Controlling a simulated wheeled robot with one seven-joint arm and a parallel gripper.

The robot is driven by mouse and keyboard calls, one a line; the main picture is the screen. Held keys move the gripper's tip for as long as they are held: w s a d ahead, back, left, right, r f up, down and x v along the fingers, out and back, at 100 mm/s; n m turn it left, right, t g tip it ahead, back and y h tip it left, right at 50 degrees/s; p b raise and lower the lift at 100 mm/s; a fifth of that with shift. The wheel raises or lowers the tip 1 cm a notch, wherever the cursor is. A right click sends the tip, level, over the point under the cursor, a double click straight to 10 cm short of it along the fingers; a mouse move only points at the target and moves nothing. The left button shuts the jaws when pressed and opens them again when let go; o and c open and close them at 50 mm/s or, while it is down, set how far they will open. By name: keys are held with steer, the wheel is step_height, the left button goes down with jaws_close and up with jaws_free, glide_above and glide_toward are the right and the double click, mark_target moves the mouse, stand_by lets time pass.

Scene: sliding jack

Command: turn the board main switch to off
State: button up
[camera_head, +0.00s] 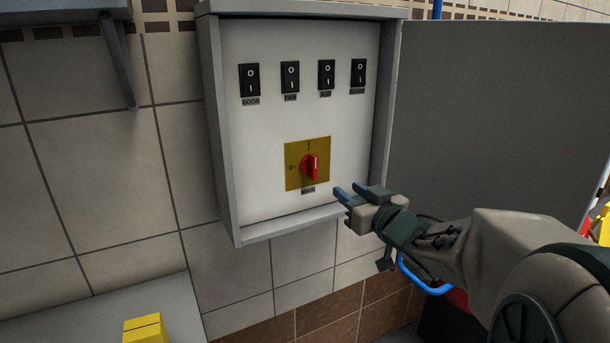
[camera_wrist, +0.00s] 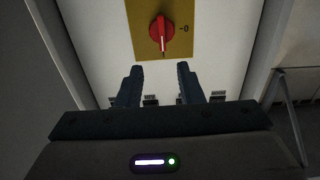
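The main switch (camera_head: 310,167) is a red rotary knob on a yellow square plate (camera_head: 292,182), low on the white board and above a MAIN label. Its handle stands about upright, toward the "I" mark at the plate's top; the "O" mark is at the plate's left. In the wrist view, which is turned upside down, the knob (camera_wrist: 161,30) has its white line toward the "I" mark. My gripper (camera_head: 349,190) is to the right of and a little below the knob, apart from it. Its two fingers (camera_wrist: 158,72) are spread with nothing between them.
Several black rocker switches (camera_head: 290,77) line the board's top. The grey box frame (camera_head: 221,130) surrounds the board and its open door (camera_head: 490,120) stands at the right, behind my arm. A yellow block (camera_head: 146,329) sits on a grey surface (camera_head: 60,318) at lower left.

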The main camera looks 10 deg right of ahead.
mark_target(316, 167)
steer(key=p+x, duration=0.1)
steer(key=x, duration=1.2)
steer(key=shift+w+a, duration=0.3)
steer(key=shift+w, duration=0.05)
jaws_close()
